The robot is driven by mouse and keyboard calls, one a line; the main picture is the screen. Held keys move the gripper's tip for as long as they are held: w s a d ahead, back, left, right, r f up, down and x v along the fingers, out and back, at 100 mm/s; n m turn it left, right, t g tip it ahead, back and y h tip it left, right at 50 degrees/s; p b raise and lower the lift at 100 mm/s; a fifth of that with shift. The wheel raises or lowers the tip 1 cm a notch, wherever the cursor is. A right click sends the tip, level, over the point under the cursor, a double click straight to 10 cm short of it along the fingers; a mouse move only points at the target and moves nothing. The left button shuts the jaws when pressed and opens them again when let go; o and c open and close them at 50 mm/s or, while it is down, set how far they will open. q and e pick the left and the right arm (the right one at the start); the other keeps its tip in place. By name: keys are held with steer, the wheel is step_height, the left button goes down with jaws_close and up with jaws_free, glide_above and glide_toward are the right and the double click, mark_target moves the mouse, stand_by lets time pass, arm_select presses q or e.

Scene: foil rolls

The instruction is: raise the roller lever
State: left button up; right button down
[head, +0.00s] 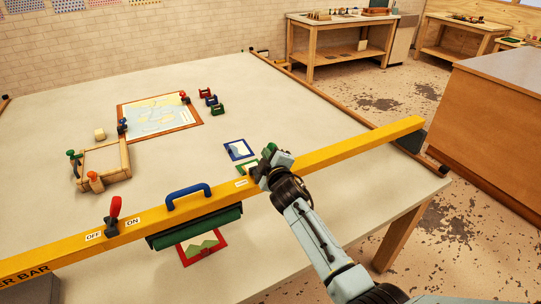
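A long yellow bar (340,153) crosses above the table, with a green roller (195,228) under its middle and a blue handle (188,193) on top. A red-handled lever (114,212) stands upright on the bar between the OFF and ON labels. My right gripper (268,163) is at the bar, right of the blue handle and far from the red lever. A small green part (269,149) shows at its fingers; I cannot tell whether this is a lever or whether the fingers are closed on it. My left gripper is not in view.
The pale table (290,110) holds a framed map (160,114), a wooden box frame (103,160), small coloured clamps (210,99) and a blue-framed card (239,150). A red-framed card (201,247) lies below the roller. The table's far right is clear.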

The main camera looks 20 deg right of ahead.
steer(key=shift+d, duration=0.1)
stand_by(0.3)
steer(key=s+a+r, duration=0.2)
steer(key=s, duration=0.3)
steer(key=s+a+r+p, duration=0.1)
steer(key=s, duration=0.4)
steer(key=shift+s+a+r, duration=0.25)
steer(key=shift+a+r, duration=0.1)
